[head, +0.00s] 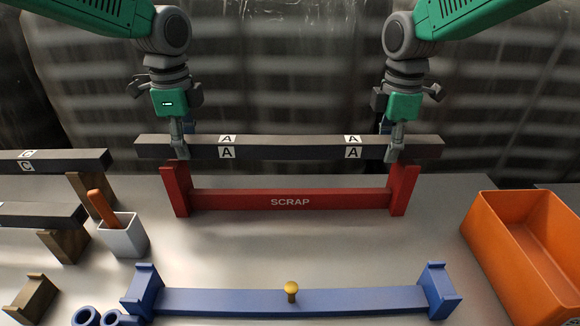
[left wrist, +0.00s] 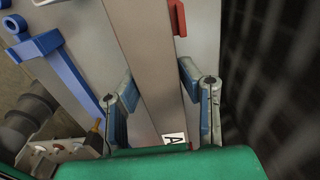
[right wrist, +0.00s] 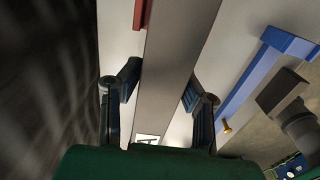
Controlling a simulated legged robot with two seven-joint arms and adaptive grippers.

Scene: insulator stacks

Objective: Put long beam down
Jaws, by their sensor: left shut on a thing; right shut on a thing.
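The long dark grey beam (head: 290,148), marked with several white A labels, lies level across the picture at the red SCRAP rack (head: 335,199). Its ends reach past the rack's two red uprights; I cannot tell whether it touches their tops. My left gripper (head: 180,148) is shut on the beam near its left end, and my right gripper (head: 396,147) is shut on it near its right end. The beam also runs between the fingers in the left wrist view (left wrist: 150,65) and the right wrist view (right wrist: 178,55). The far fingers are mostly hidden in the head view.
A blue rack (head: 220,301) with a yellow knob (head: 291,288) lies in front. An orange bin (head: 520,285) stands right. A white cup (head: 123,238) with an orange handle stands left, near beams marked C (head: 60,160). The table between the racks is clear.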

